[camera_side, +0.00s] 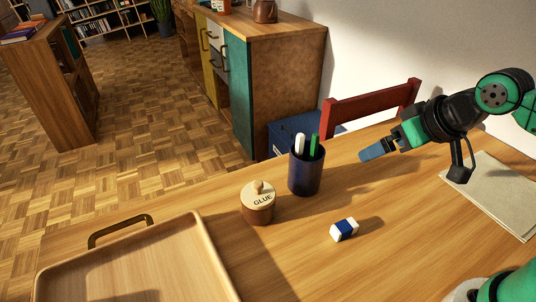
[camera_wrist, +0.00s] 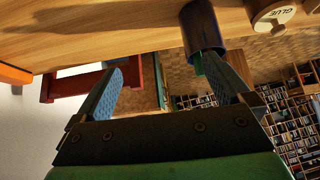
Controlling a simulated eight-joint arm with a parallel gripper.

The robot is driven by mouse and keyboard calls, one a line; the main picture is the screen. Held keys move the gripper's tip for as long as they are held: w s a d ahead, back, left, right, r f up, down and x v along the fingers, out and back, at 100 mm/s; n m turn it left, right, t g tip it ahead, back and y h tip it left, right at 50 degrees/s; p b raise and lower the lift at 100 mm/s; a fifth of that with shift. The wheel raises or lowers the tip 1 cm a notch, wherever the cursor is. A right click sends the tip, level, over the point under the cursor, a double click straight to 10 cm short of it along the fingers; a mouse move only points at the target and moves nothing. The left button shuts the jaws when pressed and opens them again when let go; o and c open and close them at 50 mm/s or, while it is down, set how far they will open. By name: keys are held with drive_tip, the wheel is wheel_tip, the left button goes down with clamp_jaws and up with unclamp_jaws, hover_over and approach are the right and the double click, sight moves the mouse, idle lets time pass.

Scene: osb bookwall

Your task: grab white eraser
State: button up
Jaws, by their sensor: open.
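The white eraser (camera_side: 344,229) with a blue sleeve lies on the wooden desk, right of the glue pot and in front of the pen cup. It does not show in the wrist view. My gripper (camera_side: 366,154) is above the desk, behind and to the right of the eraser, well apart from it. In the wrist view my gripper (camera_wrist: 172,82) has its two blue fingers spread wide with nothing between them.
A dark blue pen cup (camera_side: 306,171) with pens stands left of my gripper. A glue pot (camera_side: 258,204) and a wooden tray (camera_side: 200,262) are further left. Paper (camera_side: 490,190) lies at right. A red chair (camera_side: 372,97) stands behind. The desk around the eraser is clear.

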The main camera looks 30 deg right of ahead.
drive_tip(key=g, duration=0.7)
hover_over(346, 225)
drive_tip(key=f, duration=0.7)
drive_tip(key=shift+w+d, duration=0.2)
drive_tip(key=shift+w, duration=0.1)
drive_tip(key=shift+s+a+f, duration=0.15)
drive_tip(key=shift+a+f, duration=0.05)
drive_tip(key=shift+f, duration=0.15)
drive_tip(key=shift+s+f, duration=0.1)
drive_tip(key=shift+f, duration=2.8)
drive_tip(key=shift+c, duration=0.2)
drive_tip(key=c, duration=1.3)
